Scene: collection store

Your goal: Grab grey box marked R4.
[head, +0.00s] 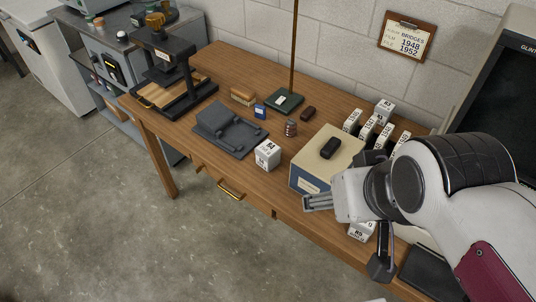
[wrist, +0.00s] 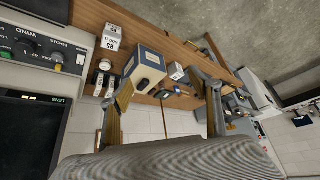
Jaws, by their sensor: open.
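Several small light-grey boxes with dark markings stand on the wooden bench (head: 232,75). One box (head: 267,154) stands alone left of the cream-and-blue carton (head: 308,171). Another box (head: 362,232) is partly hidden beneath my gripper (head: 347,234) at the bench's front; a lone light box also shows at upper left in the wrist view (wrist: 112,37). More boxes (head: 367,129) stand in a group behind my arm, one (head: 384,109) at the back. Their markings are too small to read surely, so I cannot tell which is R4. My gripper is open and empty, its fingers wide apart in the wrist view (wrist: 165,82).
The carton bears a black object (head: 330,147) on top. A monitor (head: 497,95) stands at right.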

